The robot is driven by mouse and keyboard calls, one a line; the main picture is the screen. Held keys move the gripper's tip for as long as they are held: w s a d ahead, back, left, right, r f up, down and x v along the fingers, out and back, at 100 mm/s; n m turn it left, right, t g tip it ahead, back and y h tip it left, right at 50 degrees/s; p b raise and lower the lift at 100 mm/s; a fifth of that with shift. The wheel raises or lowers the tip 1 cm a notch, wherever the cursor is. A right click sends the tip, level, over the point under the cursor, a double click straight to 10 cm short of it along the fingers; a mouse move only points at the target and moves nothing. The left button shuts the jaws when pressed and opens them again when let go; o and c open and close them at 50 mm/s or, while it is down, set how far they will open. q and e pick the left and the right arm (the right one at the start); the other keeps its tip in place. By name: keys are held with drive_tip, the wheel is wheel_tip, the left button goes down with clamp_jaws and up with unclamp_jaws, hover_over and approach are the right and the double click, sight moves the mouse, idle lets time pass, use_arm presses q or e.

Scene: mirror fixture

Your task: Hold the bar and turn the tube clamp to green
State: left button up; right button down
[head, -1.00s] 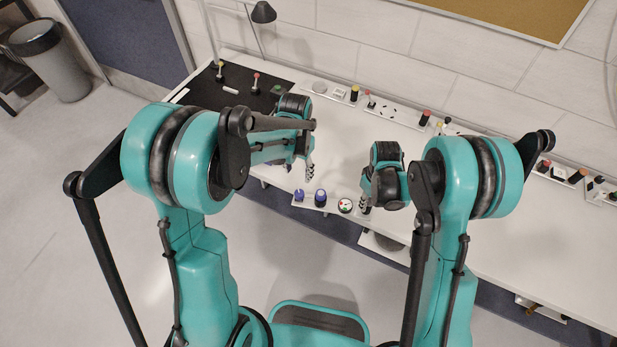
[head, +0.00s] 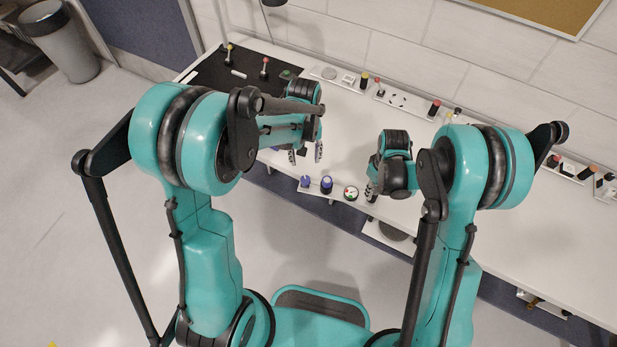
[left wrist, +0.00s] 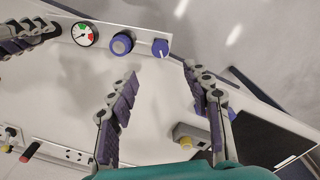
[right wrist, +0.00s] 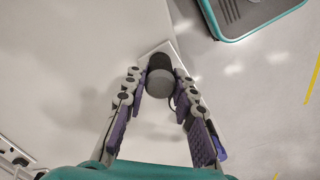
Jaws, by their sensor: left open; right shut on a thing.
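A strip (head: 340,195) at the table's front edge carries a blue pointer knob (left wrist: 160,48), a larger round blue knob (left wrist: 122,43) and a red, white and green dial (left wrist: 86,34). I cannot tell which part is the tube clamp; the dial's needle is too small to read. My right gripper (right wrist: 160,76) is shut on a dark grey upright cylinder, apparently the bar (right wrist: 160,78), at the strip's right end in the head view. My left gripper (left wrist: 160,70) is open and empty, its fingers spread over the table behind the knobs, apart from them.
A yellow button on a grey box (left wrist: 187,137) is close to my left fingers. A black mat (head: 225,82) covers the table's left end. Several small fixtures line the back edge by the wall. The table middle (head: 350,130) is clear.

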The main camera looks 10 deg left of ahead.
sight(305, 180)
use_arm(q)
wheel_tip(305, 180, down, 12)
drive_tip(key=n, duration=0.2)
drive_tip(key=shift+n, duration=0.3)
clamp_jaws()
